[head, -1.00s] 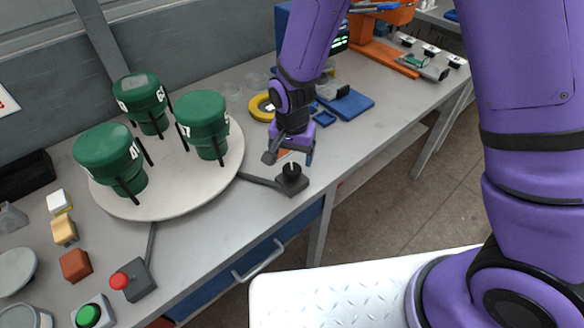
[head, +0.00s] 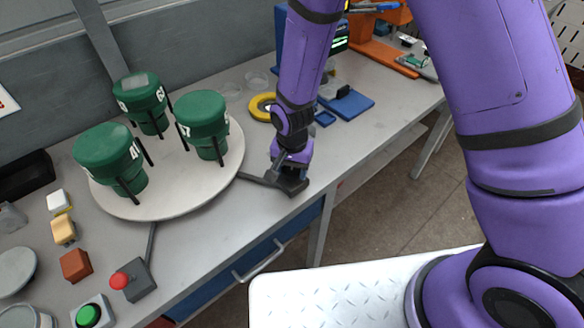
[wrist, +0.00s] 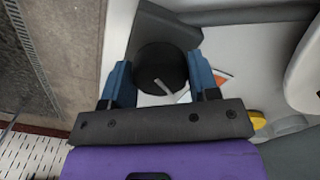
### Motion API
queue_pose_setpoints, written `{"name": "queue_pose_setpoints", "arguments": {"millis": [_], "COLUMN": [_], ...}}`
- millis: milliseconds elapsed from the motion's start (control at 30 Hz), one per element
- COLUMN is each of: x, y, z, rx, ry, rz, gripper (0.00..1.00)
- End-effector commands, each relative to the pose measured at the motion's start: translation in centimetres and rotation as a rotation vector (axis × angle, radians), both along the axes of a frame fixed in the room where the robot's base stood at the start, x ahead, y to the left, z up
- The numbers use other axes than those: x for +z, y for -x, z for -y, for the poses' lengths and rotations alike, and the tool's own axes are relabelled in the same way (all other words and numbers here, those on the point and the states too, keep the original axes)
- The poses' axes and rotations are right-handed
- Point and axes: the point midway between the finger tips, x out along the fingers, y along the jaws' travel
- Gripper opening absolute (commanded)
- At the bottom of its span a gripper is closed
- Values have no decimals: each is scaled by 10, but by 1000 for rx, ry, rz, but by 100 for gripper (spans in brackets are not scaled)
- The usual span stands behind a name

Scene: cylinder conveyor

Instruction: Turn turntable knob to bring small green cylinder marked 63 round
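A round white turntable (head: 180,195) carries three green cylinders in black posts: one at the back (head: 140,88), one at the front left (head: 105,150) and one at the right (head: 203,112). Their white number marks are partly turned away and too small to read surely. The black knob (wrist: 158,68) with a white pointer line sits on a dark base (wrist: 150,25). My gripper (wrist: 162,78) is open, with one blue finger on each side of the knob and little gap. In the head view my gripper (head: 290,178) is low over the knob base and hides the knob.
A red button box (head: 135,280) and a green button box (head: 90,312) stand at the front left, near coloured blocks (head: 75,264). A yellow ring (head: 262,106) and blue trays (head: 346,103) lie behind my gripper. The bench front edge is close to the knob.

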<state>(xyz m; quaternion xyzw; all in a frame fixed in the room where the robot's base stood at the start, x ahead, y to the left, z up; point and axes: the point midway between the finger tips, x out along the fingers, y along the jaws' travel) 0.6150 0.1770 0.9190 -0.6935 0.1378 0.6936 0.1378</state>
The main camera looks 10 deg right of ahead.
Motion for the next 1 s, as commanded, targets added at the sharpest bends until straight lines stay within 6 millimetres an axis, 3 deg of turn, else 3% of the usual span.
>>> {"name": "queue_pose_setpoints", "arguments": {"millis": [533,567,633,1000], "x": [0,0,0,4], "y": [0,0,0,0], "z": [0,0,0,0], "rx": [57,57,57,56], "ry": [0,0,0,-1], "rz": [0,0,0,1], "gripper": [31,62,78,80]}}
